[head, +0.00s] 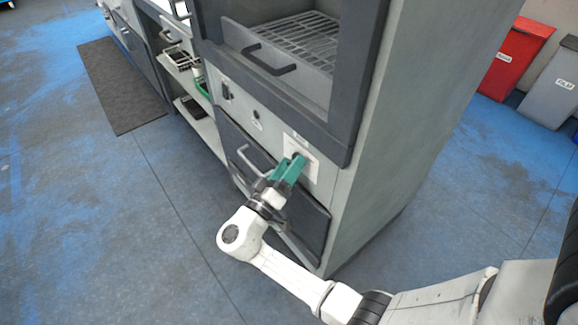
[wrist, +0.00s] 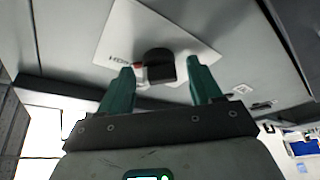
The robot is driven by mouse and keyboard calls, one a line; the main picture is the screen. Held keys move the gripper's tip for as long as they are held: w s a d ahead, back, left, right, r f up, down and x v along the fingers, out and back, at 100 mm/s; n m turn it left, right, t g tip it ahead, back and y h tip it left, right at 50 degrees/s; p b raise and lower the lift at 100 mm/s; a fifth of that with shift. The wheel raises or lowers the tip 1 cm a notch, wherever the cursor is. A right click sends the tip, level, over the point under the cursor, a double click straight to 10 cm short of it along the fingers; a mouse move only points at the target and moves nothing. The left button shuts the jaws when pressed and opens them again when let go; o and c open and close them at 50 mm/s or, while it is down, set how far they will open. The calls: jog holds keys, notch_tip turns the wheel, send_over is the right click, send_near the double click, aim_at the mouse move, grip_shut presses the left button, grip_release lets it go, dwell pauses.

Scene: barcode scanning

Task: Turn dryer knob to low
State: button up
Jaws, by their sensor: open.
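The dryer (head: 385,130) is a tall grey cabinet with a wire rack behind its upper door. Its knob (wrist: 160,66) is black and sits on a white label plate (wrist: 190,38) in the wrist view. Part of the label's lettering shows to the left of the knob; I cannot read the full setting. In the head view the plate (head: 301,150) shows, but my green fingers cover most of the knob. My gripper (wrist: 160,85) is open, with one green finger on each side of the knob. I cannot tell whether either finger touches it.
A dark handle (head: 268,62) sticks out on the upper door, and a grey handle (head: 252,160) on the lower drawer. A red bin (head: 515,58) and a grey bin (head: 552,85) stand at the right. The blue floor left of the dryer is clear except for a dark mat (head: 120,85).

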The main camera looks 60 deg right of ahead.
jog(key=shift+c, duration=0.3)
jog(key=c, duration=1)
jog(key=shift+o, duration=0.2)
jog(key=shift+r, duration=0.1)
jog(key=n+y+p, duration=0.1)
jog(key=n+p, duration=0.3)
jog(key=n+y+p, duration=0.2)
jog(key=n+p, duration=0.3)
jog(key=r+n+t+y+p, duration=0.1)
jog(key=n+y+p, duration=0.1)
jog(key=n+p, duration=0.2)
jog(key=shift+a+n+p, duration=0.1)
jog(key=shift+n+p, duration=0.25)
jog(key=shift+n, duration=0.35)
jog(key=shift+f+n+g+y+p, duration=0.1)
jog(key=shift+n+g+y+p, duration=0.4)
jog(key=shift+n+p, duration=0.75)
jog(key=shift+f, duration=0.1)
